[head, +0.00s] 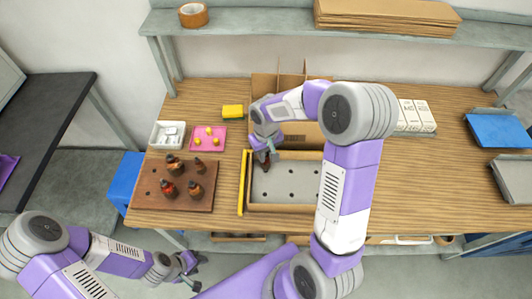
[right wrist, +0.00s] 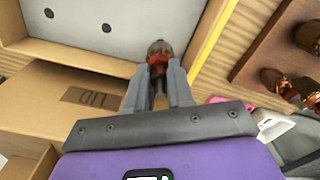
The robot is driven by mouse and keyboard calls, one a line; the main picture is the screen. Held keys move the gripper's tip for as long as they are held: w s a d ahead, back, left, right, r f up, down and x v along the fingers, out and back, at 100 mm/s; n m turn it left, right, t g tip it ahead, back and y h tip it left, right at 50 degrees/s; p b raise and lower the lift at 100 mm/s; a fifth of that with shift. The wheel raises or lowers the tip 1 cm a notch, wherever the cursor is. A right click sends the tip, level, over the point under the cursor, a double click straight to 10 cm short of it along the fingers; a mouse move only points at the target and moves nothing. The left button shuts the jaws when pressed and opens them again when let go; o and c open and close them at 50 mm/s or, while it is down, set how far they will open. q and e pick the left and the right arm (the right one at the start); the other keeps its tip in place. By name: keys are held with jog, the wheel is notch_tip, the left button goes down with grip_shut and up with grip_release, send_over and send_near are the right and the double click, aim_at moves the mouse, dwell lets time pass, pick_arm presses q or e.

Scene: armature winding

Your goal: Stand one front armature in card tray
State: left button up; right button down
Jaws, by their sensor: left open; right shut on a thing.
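The card tray (head: 250,208) is a shallow cardboard box with a grey, holed floor (head: 283,185); it also shows in the right wrist view (right wrist: 55,48). My right gripper (head: 266,158) is over its back left corner, pointing down. In the right wrist view my right gripper (right wrist: 158,88) is shut on an armature (right wrist: 159,50) with a dark end and reddish windings. Whether this armature touches the tray floor I cannot tell. Several armatures (head: 168,189) stand on a brown wooden board (head: 150,201) left of the tray. My left gripper (head: 190,264) is open and empty, below the table's front edge.
A yellow bar (head: 244,183) lies along the tray's left side. A divided cardboard box (head: 265,83) stands behind the tray. My right arm covers the tray's right end.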

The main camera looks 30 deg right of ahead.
jog(key=shift+f, duration=0.2)
jog(key=shift+f+b, duration=0.85)
jog(key=shift+f, duration=0.05)
jog(key=shift+c, duration=2.2)
grip_release()
jog(key=shift+r+p, duration=3.8)
jog(key=shift+r, duration=1.15)
